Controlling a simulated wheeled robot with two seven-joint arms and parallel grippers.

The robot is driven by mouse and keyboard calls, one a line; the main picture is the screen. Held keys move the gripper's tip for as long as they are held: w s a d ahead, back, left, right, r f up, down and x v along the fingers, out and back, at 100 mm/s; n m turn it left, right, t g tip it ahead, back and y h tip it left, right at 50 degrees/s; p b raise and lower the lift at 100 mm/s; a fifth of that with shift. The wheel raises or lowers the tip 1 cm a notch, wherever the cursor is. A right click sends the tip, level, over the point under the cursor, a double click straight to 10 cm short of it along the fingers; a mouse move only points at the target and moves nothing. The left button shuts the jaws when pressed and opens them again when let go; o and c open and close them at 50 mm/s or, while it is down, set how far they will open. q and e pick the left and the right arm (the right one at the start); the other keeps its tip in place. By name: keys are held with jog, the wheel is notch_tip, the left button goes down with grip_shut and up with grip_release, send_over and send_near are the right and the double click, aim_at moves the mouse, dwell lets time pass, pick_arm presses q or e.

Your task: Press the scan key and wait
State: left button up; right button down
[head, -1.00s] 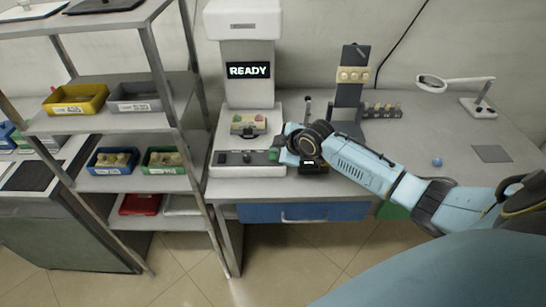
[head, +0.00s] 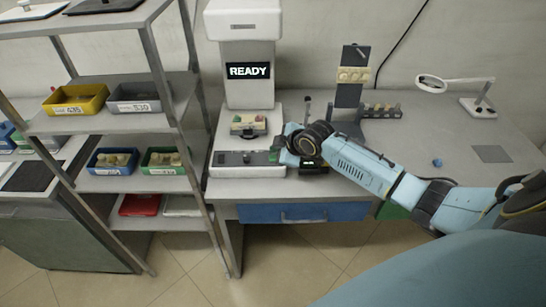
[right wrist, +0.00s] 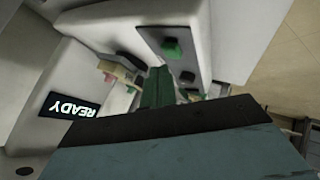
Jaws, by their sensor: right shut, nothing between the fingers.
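The scanner (head: 250,85) is a tall white machine on the bench, and its display (head: 248,71) reads READY. A tray with coloured pieces (head: 249,123) sits in its bay. Its front panel (head: 235,171) carries dark controls. In the right wrist view a green key (right wrist: 172,48) stands on the panel beside a dark knob (right wrist: 187,77). My right gripper (head: 277,155) is shut and empty at the panel's right end. Its green fingers (right wrist: 157,88) show close to the panel in the wrist view. I cannot tell whether they touch the key. My left gripper is out of view.
A shelf rack (head: 190,130) with yellow, grey, blue and green bins stands on the left. The bench's right part is mostly clear.

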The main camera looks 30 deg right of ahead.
jog(key=shift+f, duration=0.1)
dwell(0.5)
jog(key=shift+f, duration=0.35)
jog(key=shift+f+b, duration=0.3)
jog(key=shift+f, duration=0.2)
dwell(0.6)
jog(key=shift+r, duration=0.1)
jog(key=shift+r+p, duration=0.8)
jog(key=shift+p, duration=0.15)
notch_tip(320, 180, up, 5)
jog(key=p, duration=0.5)
jog(key=shift+r, duration=0.1)
